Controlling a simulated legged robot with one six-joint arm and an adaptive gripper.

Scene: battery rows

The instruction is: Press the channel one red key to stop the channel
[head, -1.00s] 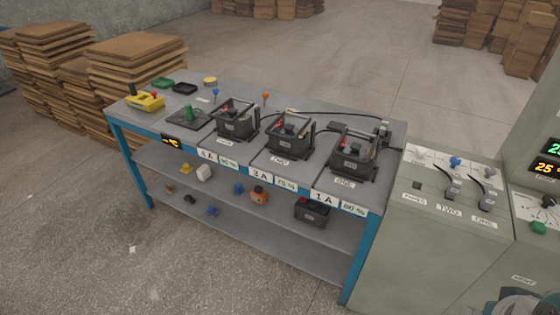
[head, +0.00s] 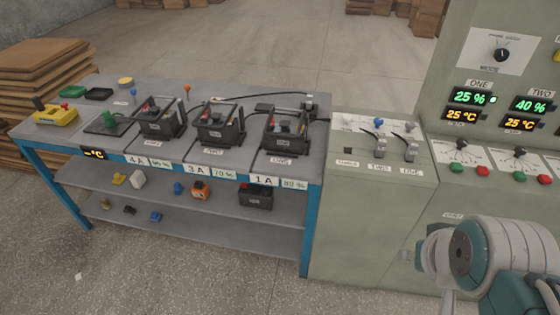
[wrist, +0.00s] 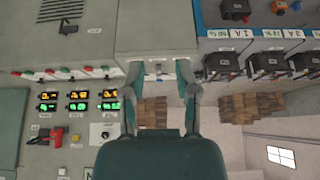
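The channel ONE red key (head: 482,170) is a small round button on the grey console, right of a green key (head: 456,170) and below the black ONE knob (head: 461,147). The ONE display (head: 472,98) above reads 25 % in green and 25 °C in orange, with a lit green lamp beside it. In the upside-down wrist view, small red and green keys run along the left, with the ONE red key (wrist: 88,73) left of my fingers. My gripper (wrist: 160,76) is open and empty, apart from the keys. In the head view only my arm shows at lower right.
Channel TWO has its own display (head: 529,103), green key (head: 519,177) and red key (head: 545,179) close by on the right. A lower cabinet (head: 375,155) with toggle switches stands left of the console. The blue-legged bench (head: 312,230) holds several black battery trays.

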